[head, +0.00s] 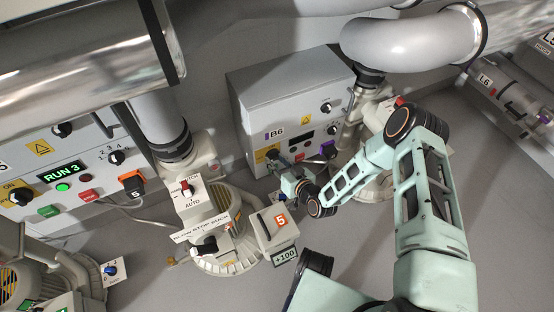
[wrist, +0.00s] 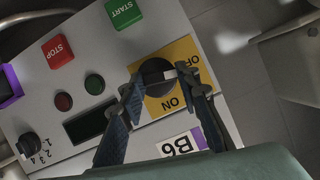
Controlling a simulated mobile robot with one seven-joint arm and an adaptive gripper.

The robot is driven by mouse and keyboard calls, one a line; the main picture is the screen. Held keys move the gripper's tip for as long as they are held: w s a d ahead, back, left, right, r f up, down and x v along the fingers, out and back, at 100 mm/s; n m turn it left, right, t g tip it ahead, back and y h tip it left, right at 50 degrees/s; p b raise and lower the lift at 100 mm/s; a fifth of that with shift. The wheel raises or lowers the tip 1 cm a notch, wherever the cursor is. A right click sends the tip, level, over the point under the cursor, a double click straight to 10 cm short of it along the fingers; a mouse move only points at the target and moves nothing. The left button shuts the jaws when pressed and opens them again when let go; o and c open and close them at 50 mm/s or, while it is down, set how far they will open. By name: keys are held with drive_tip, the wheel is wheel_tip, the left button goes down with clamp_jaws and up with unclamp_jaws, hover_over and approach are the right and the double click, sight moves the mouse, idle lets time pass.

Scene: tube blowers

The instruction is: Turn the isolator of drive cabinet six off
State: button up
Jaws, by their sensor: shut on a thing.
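Drive cabinet six is the grey box marked B6 (head: 285,85), and its front panel (wrist: 105,45) fills much of the wrist view, upside down. Its isolator is a black round knob (wrist: 153,72) on a yellow plate (wrist: 180,48) lettered OFF and ON. A pale mark on the knob points right, towards the OFF lettering. My gripper (wrist: 163,76) is shut on the knob, one finger on each side. In the head view my gripper (head: 285,172) is at the cabinet's lower left corner and covers part of the isolator.
The same panel has a red STOP button (wrist: 58,51), a green START button (wrist: 124,13), a dark display (wrist: 86,124) and a small selector (wrist: 30,145). A blower (head: 225,240) stands to the left of my gripper.

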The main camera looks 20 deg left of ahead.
drive_tip(key=shift+w+a+r+n+t, duration=0.15)
drive_tip(key=shift+a+r+n+t, duration=0.15)
drive_tip(key=shift+n, duration=0.1)
idle(0.3)
drive_tip(key=o, duration=1.2)
drive_tip(key=shift+f, duration=0.1)
drive_tip(key=shift+c, duration=0.2)
drive_tip(key=shift+s+d, duration=0.3)
drive_tip(key=shift+d, duration=0.15)
drive_tip(key=v, duration=1.1)
drive_tip(key=shift+r, duration=0.2)
drive_tip(key=shift+w, duration=0.1)
